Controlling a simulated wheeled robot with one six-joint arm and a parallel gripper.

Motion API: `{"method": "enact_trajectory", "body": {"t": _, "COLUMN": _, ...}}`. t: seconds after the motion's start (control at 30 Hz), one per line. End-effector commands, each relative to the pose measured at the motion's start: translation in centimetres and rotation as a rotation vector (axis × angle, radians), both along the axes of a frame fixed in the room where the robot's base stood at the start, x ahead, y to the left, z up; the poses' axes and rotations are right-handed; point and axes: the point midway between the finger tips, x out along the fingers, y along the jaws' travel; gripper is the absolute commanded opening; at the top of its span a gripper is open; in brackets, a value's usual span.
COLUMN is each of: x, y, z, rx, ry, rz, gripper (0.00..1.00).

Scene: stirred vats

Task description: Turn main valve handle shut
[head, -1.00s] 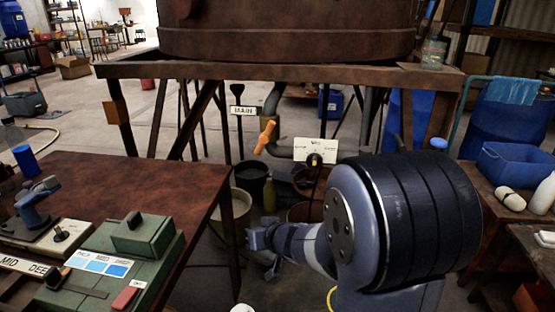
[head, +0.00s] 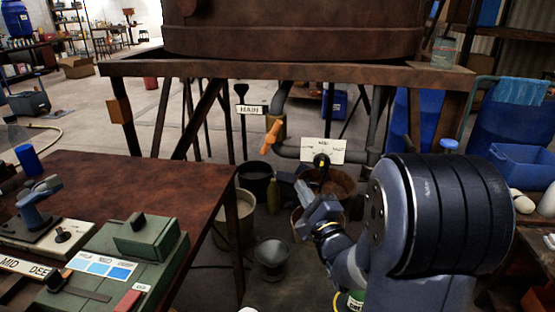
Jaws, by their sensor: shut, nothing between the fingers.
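The main valve handle is an orange lever (head: 270,138) on a grey pipe below the rusty vat. It is tilted, its upper end to the right. A white sign reading MAIN (head: 249,109) hangs to its left. My gripper (head: 309,196) is shut and empty. In the picture it is below and to the right of the orange handle, apart from it, in front of the buckets. My arm covers part of the area at the right.
A white labelled plate (head: 323,151) with a dark knob sits on the pipe right of the handle. Buckets, one of them pale (head: 236,215), stand on the floor below. A rusty table (head: 150,185) fills the left. The vat's frame beam (head: 300,71) crosses above.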

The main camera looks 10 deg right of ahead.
Motion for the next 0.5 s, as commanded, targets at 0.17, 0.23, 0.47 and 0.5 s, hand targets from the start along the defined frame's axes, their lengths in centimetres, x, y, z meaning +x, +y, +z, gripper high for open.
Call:
{"method": "enact_trajectory", "body": {"t": 0.17, "x": 3.3, "y": 0.7, "z": 0.8, "rx": -0.002, "ry": -0.001, "rz": 0.005, "gripper": 0.00}}
{"method": "enact_trajectory", "body": {"t": 0.23, "x": 4.7, "y": 0.8, "z": 1.1, "rx": -0.003, "ry": -0.001, "rz": 0.003, "gripper": 0.00}}
{"method": "enact_trajectory", "body": {"t": 0.47, "x": 8.6, "y": 1.8, "z": 2.3, "rx": -0.003, "ry": -0.001, "rz": 0.004, "gripper": 0.00}}
{"method": "enact_trajectory", "body": {"t": 0.5, "x": 8.9, "y": 2.4, "z": 2.6, "rx": -0.003, "ry": -0.002, "rz": 0.005, "gripper": 0.00}}
